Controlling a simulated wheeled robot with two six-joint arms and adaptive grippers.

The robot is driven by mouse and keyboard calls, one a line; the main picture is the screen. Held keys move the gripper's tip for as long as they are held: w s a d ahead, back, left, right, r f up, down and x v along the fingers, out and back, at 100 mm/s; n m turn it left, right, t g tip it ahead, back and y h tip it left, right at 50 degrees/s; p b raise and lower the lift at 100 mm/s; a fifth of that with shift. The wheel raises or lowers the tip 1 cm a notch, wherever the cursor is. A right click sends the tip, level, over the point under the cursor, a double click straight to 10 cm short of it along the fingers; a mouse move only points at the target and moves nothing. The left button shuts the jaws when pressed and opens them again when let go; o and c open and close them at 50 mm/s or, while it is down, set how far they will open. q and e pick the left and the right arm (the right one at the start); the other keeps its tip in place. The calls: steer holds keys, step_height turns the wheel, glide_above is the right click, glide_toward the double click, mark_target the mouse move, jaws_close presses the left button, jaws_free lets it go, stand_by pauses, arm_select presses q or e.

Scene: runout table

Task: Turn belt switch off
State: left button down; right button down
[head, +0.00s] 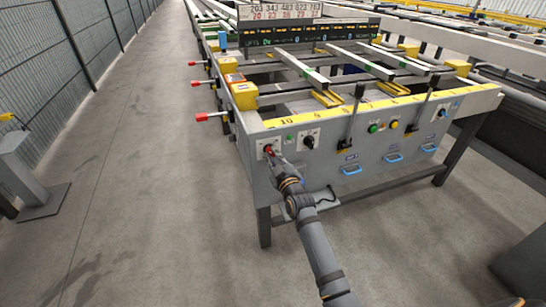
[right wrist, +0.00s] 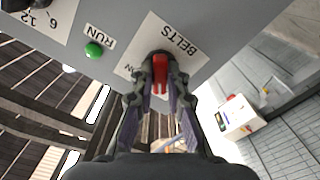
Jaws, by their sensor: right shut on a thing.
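The belt switch is a red handle (right wrist: 161,70) on a white plate (right wrist: 186,38) marked BELTS in the right wrist view, where the lettering appears upside down. In the head view its plate (head: 262,146) is at the left end of the table's grey front panel. My right gripper (head: 270,153) reaches it from the front and is shut on the red handle; its fingers (right wrist: 157,78) lie on either side of it. The fingers partly hide the plate's other lettering. A green RUN lamp (right wrist: 94,50) is beside the plate. My left gripper is not in view.
A black rotary knob (head: 308,142), green button (head: 373,128), yellow button (head: 394,124) and upright black levers (head: 352,122) sit along the panel. Red-handled levers (head: 205,116) stick out on the table's left. A grey post (head: 24,170) stands far left. The floor between is clear.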

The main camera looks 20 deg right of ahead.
steer(key=shift+n, duration=0.5)
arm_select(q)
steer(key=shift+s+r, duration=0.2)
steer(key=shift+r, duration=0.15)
arm_select(e)
steer(key=shift+n, duration=0.4)
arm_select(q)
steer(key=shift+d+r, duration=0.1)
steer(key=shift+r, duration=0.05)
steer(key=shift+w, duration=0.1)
arm_select(e)
steer(key=c, duration=1.3)
jaws_free()
steer(key=shift+c, duration=0.2)
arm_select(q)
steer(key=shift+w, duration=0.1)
arm_select(e)
steer(key=s, duration=1.2)
steer(key=shift+d, duration=0.2)
